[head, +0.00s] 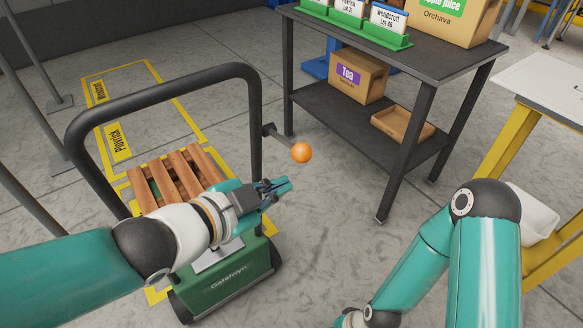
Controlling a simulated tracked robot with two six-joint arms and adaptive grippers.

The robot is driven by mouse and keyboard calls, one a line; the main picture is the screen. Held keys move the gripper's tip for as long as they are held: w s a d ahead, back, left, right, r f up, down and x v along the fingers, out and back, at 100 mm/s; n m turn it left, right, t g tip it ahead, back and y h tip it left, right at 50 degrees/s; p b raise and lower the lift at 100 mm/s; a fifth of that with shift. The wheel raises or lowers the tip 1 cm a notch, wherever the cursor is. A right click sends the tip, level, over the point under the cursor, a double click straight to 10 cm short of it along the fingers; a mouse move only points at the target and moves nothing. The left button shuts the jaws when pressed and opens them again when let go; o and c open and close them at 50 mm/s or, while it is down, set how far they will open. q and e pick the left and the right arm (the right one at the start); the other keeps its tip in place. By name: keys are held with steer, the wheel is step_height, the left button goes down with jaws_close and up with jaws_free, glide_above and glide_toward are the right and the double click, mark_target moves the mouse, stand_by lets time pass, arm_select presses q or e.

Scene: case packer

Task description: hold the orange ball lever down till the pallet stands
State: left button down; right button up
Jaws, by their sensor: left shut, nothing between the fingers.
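The orange ball lever (301,152) sticks out to the right from the black hoop handle (256,110) of a green cart (230,284). The wooden slatted pallet (178,172) is seen through the hoop, in front of the cart body; I cannot tell whether it is on the floor or raised. My left gripper (282,188) is shut and empty, a little below and left of the orange ball, apart from it. My left forearm hides part of the pallet and cart. My right arm bends down at the lower right, and its gripper is below the picture's edge.
A dark two-tier table (390,58) stands behind and right of the ball, with a Tea box (358,76) and an open carton (402,124) on its lower shelf. A yellow-legged bench (508,140) is at right. Yellow floor outlines surround the pallet.

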arm_select(q)
steer(key=p+v, duration=0.2)
steer(key=v, duration=0.2)
steer(key=shift+s+a+r, duration=0.1)
steer(key=shift+s, duration=0.15)
arm_select(e)
step_height(320, 180, up, 3)
steer(key=shift+r, duration=0.1)
stand_by(0.3)
